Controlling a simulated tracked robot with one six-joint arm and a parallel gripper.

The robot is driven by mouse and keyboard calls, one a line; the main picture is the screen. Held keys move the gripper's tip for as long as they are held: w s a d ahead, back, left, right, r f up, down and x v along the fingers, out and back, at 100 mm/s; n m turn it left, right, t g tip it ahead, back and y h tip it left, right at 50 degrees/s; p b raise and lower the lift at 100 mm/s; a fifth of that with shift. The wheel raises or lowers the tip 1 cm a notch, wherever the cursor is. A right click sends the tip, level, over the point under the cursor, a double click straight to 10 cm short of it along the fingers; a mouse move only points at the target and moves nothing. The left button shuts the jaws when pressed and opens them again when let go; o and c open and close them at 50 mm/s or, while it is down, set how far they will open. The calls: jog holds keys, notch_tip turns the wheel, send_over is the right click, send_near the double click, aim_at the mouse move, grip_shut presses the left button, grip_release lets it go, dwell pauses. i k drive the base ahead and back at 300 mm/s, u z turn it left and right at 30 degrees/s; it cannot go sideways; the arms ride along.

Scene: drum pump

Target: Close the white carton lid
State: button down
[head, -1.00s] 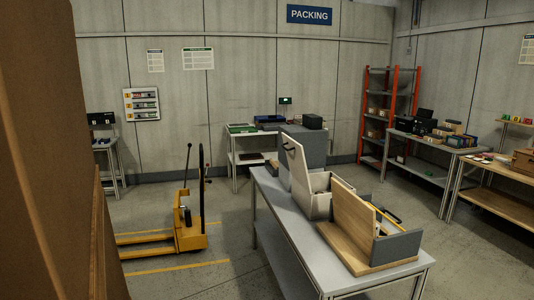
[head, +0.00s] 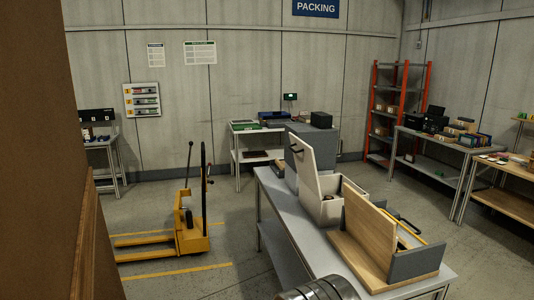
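The white carton (head: 325,209) stands on the grey workbench (head: 290,236), behind a wooden stand. Its lid (head: 304,168) is open, standing steeply upright at the carton's left side. A dark handle (head: 296,144) shows near the lid's top edge. Small dark contents show inside the carton, too small to make out. A ribbed metal part at the bottom edge seems to be my arm. My gripper is not in view.
The wooden stand with a grey panel (head: 415,263) is at the bench's near end. A grey box (head: 322,148) stands behind the carton. A yellow pallet truck (head: 192,238) is left of the bench, with open floor between. A large brown surface (head: 40,150) blocks the far left.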

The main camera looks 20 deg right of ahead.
aim_at(303, 155)
jog(key=z, duration=0.2)
jog(key=i, duration=1)
jog(key=z, duration=0.65)
